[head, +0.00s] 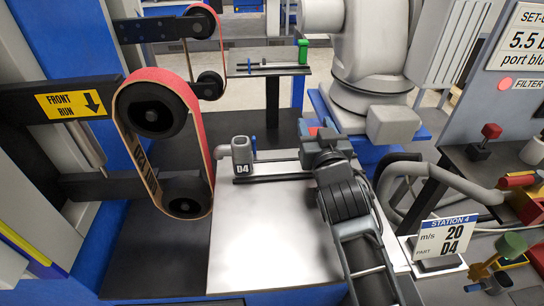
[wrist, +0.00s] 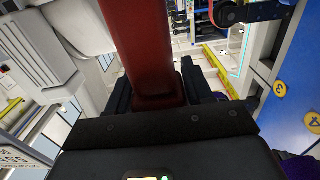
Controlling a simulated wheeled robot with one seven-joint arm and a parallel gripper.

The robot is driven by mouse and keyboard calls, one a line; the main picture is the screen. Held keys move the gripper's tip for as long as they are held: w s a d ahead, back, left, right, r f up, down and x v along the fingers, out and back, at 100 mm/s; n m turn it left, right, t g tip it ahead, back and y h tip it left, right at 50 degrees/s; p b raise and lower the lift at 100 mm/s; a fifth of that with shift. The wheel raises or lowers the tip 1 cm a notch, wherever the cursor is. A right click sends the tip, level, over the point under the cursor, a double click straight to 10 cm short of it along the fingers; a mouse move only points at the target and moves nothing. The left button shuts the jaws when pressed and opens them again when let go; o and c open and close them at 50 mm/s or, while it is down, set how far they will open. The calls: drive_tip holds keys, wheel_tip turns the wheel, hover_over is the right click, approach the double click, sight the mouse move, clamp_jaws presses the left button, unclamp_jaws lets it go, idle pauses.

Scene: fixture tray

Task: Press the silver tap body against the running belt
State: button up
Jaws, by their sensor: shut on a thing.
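The silver tap body (head: 241,151) stands upright on the fixture behind the pale metal plate, by a D4 label. Its spout points left, close to the red belt (head: 209,125) but I cannot tell if they touch. The belt runs around dark wheels at the left. My gripper (head: 322,140) is to the right of the tap body, apart from it. In the wrist view my gripper (wrist: 158,98) is shut on a dark red bar (wrist: 150,50). In the head view the wrist hides most of that bar.
The pale metal plate (head: 270,250) is bare in front of the tap body. A small blue peg (head: 253,146) stands beside it. A Station 4 sign (head: 447,238) reads 20 m/s, part D4. Hoses and coloured knobs crowd the right side. A green-ended shelf (head: 270,67) is behind.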

drive_tip(key=shift+a, duration=0.4)
